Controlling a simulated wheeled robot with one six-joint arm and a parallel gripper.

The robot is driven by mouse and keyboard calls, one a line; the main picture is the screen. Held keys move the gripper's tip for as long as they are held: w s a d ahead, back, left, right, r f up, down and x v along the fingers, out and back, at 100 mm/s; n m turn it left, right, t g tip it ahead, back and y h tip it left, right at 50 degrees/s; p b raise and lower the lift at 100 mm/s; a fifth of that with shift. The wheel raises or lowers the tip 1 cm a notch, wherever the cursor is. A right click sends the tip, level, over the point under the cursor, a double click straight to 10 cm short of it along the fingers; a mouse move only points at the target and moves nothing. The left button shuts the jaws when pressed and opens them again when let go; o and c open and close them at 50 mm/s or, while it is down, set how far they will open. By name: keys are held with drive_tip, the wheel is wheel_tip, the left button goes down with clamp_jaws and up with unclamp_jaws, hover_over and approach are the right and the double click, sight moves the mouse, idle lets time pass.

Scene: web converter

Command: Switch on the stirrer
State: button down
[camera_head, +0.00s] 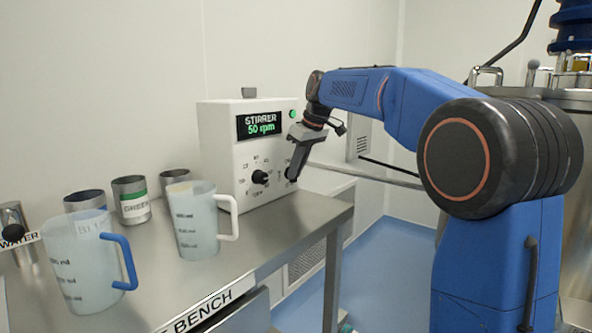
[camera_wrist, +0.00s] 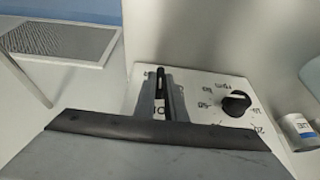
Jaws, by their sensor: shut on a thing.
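The stirrer control box (camera_head: 222,150) is white and stands at the back of the steel bench. Its display (camera_head: 259,124) reads "STIRRER 50 rpm" in lit letters, and a green lamp (camera_head: 293,114) shows beside it. A black speed knob (camera_head: 260,177) with a printed scale is on the front; the knob (camera_wrist: 236,103) also shows in the wrist view. My gripper (camera_head: 292,176) is at the panel, right of the knob. In the wrist view its fingers (camera_wrist: 161,98) are shut on a small black switch lever (camera_wrist: 160,76). The fingers hide part of the label beside it.
Two measuring jugs, one with a blue handle (camera_head: 128,262) and one with a white handle (camera_head: 232,216), stand on the bench (camera_head: 262,242). Several metal cups, one labelled green (camera_head: 131,199), stand behind them. Free floor (camera_head: 318,277) lies right of the bench.

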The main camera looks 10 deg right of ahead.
drive_tip(key=c, duration=1.8)
unclamp_jaws()
drive_tip(key=v, duration=1.7)
drive_tip(key=shift+s+r, duration=0.15)
drive_tip(key=shift+s, duration=0.05)
drive_tip(key=s+d+f+m+h, duration=0.1)
drive_tip(key=s+f+m, duration=0.1)
drive_tip(key=s+f, duration=1.1)
drive_tip(key=s+d+f+m+t+h, duration=0.1)
drive_tip(key=s+f+m, duration=0.1)
drive_tip(key=s+f, duration=1.1)
drive_tip(key=s+d+f+m, duration=0.1)
drive_tip(key=s+f+m, duration=0.2)
drive_tip(key=s+f, duration=1)
drive_tip(key=shift+s+d+f+h, duration=0.15)
drive_tip(key=shift+f+h, duration=0.1)
drive_tip(key=shift+h, duration=0.15)
